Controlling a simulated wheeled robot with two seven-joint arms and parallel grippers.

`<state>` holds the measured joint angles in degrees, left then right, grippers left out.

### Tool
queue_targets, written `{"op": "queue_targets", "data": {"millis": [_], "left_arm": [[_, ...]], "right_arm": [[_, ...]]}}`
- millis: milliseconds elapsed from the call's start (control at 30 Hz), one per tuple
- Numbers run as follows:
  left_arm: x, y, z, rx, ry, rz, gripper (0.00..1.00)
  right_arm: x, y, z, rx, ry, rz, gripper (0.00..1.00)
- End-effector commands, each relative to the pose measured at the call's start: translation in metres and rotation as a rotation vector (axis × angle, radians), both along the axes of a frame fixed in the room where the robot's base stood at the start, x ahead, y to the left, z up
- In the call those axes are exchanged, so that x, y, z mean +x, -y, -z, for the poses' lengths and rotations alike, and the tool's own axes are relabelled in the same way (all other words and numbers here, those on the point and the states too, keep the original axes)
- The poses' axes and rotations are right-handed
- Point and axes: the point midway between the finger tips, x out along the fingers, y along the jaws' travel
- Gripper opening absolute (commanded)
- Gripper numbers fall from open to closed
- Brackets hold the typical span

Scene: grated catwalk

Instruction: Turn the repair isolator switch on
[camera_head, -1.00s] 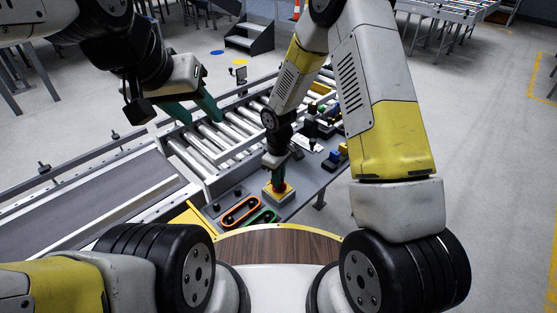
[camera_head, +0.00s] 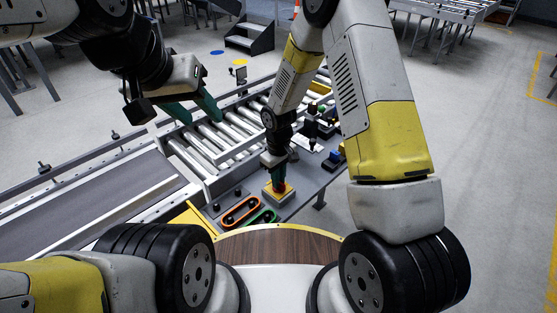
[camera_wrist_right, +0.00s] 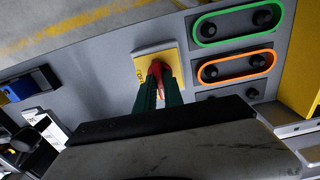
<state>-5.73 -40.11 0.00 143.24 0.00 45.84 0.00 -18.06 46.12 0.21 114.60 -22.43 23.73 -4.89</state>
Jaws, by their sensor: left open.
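The repair isolator switch is a yellow plate on a pale box with a red handle. Its yellow plate (camera_head: 288,193) shows near the front of the grey panel in the head view, and the plate (camera_wrist_right: 146,55) is also in the right wrist view. My right gripper (camera_wrist_right: 158,84) points down at the switch, its green fingers on either side of the red handle (camera_wrist_right: 156,69). The fingers look closed against the handle and hide part of it. My left gripper (camera_head: 199,112) is open and empty, above the roller conveyor.
Left of the switch are black knobs inside an orange outline (camera_head: 241,212) and a green outline (camera_wrist_right: 238,25). A blue and yellow part (camera_wrist_right: 32,84) and other small items lie on the panel's far side. The roller conveyor (camera_head: 215,143) runs behind.

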Motion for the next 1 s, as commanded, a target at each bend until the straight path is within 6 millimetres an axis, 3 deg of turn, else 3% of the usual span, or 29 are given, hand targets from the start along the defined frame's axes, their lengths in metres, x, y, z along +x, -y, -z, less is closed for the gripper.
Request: {"op": "queue_targets", "data": {"millis": [33,100,467,800,1000], "left_arm": [[0.000,0.000,0.000,0.000,0.000,0.000,0.44],[0.000,0.000,0.000,0.000,0.000,0.000,0.44],[0.000,0.000,0.000,0.000,0.000,0.000,0.44],[0.000,0.000,0.000,0.000,0.000,0.000,0.44],[0.000,0.000,0.000,0.000,0.000,0.000,0.44]], "right_arm": [[0.001,0.000,-0.001,0.001,0.002,0.000,0.23],[0.001,0.000,0.000,0.001,0.002,0.000,0.33],[0.000,0.000,-0.005,0.000,0.001,-0.001,0.33],[0.001,0.000,-0.058,0.002,0.004,0.000,0.33],[0.001,0.000,-0.077,0.000,0.001,-0.002,0.33]]}}
